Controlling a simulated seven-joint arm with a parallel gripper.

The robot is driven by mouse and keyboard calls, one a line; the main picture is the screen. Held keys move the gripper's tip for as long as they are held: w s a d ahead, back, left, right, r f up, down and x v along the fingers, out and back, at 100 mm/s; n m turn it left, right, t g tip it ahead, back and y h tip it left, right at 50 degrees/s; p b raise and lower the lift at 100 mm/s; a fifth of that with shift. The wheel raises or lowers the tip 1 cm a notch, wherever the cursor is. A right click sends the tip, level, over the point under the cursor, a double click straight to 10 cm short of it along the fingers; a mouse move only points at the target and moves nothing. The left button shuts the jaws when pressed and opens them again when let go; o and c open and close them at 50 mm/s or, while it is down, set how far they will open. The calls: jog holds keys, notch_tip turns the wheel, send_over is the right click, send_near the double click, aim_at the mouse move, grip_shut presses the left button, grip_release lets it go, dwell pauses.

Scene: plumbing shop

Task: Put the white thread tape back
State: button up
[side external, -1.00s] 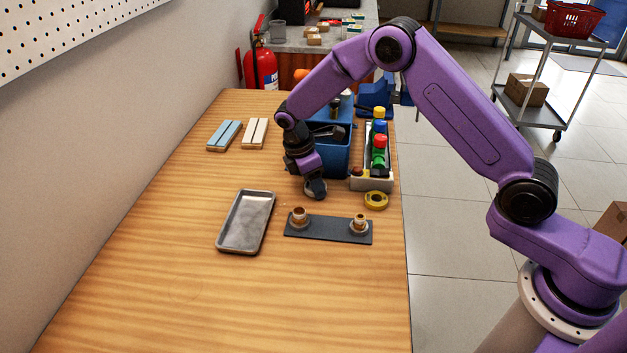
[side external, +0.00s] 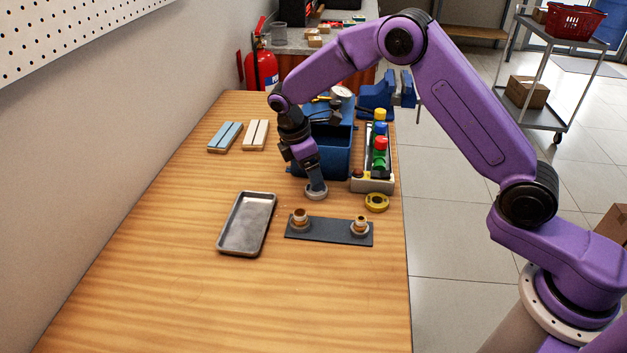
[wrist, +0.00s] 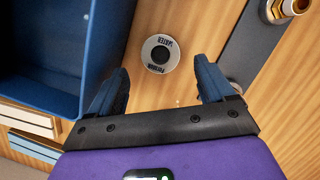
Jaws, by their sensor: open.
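The white thread tape (side external: 316,193) lies flat on the wooden bench, in front of the blue toolbox. The tape shows beyond the gap between the fingertips. A yellow tape roll (side external: 377,202) lies to the right, in front of the grey tray of coloured-capped bottles (side external: 372,184).
The blue toolbox (side external: 338,160) stands close behind my gripper. A dark plate with two brass fittings (side external: 330,231) lies in front. A grey metal tray (side external: 246,224) is at left. Blue (side external: 224,136) and cream (side external: 256,134) blocks lie further back. The near bench is clear.

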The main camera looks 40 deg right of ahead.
jog(key=v, duration=0.7)
jog(key=shift+r, duration=0.35)
jog(key=shift+a, duration=0.1)
jog(key=s+r+m+t+y, duration=0.1)
jog(key=s+r, duration=0.2)
jog(key=s, duration=0.6)
jog(key=s+r+y, duration=0.1)
jog(key=s+r, duration=0.1)
jog(key=s, duration=0.7)
jog(key=s+d, duration=0.5)
jog(key=s, duration=0.5)
jog(key=s+d+f+m+y, duration=0.1)
jog(key=s+d, duration=0.3)
jog(key=s, duration=0.6)
jog(key=shift+d, duration=0.35)
